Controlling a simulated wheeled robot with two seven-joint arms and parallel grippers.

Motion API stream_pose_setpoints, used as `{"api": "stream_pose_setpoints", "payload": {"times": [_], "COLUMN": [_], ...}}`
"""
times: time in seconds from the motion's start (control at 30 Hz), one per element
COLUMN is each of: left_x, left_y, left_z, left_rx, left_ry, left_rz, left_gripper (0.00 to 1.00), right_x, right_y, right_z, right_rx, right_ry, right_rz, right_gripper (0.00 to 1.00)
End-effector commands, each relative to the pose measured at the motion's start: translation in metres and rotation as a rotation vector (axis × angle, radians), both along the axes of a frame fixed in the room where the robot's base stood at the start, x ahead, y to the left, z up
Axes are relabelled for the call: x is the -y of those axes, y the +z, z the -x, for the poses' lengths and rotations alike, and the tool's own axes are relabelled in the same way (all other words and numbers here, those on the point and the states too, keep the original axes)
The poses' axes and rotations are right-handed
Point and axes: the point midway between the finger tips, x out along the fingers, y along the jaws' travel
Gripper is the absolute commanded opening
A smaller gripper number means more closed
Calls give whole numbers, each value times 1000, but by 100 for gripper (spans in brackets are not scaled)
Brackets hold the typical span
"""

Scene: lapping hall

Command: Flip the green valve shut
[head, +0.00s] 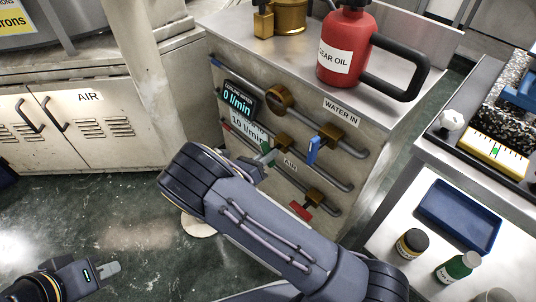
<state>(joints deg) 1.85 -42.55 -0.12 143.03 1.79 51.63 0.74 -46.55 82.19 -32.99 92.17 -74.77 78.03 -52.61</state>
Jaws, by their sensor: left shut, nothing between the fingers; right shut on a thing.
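The green valve's handle (268,151) shows on the front of the metal cabinet, just left of the brass valve body on the middle pipe. Only part of the handle is visible. My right gripper (264,162) reaches it from the left, with its fingers shut on the handle. My forearm hides the pipework below and left of it. My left gripper (108,270) is shut and empty, low at the left over the floor.
A blue valve handle (313,150) and a red one (300,210) sit close by. A flow display (238,99) reads 0 l/min. A red gear oil can (345,48) stands on the cabinet top. A blue tray (459,216) lies on the right bench.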

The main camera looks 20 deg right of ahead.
Motion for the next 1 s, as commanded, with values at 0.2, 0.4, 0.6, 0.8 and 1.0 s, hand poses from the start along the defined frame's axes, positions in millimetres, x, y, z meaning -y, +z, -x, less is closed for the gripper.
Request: {"api": "stream_pose_setpoints", "payload": {"times": [0.2,0.4,0.6,0.8,1.0], "left_x": [0,0,0,0,0], "left_y": [-2,-4,-6,-7,-8], "left_z": [0,0,0,0,0], "left_rx": [0,0,0,0,0], "left_ry": [0,0,0,0,0], "left_rz": [0,0,0,0,0], "left_gripper": [0,0,0,0,0], "right_x": [-1,-1,-1,-1,-1], "right_y": [-2,-2,-3,-3,-3], "right_z": [0,0,0,0,0], "right_rx": [155,287,386,442,460], "right_ry": [1,1,0,-1,-1], "right_rz": [-78,-144,-192,-221,-231], "right_gripper": [0,0,0,0,0]}}
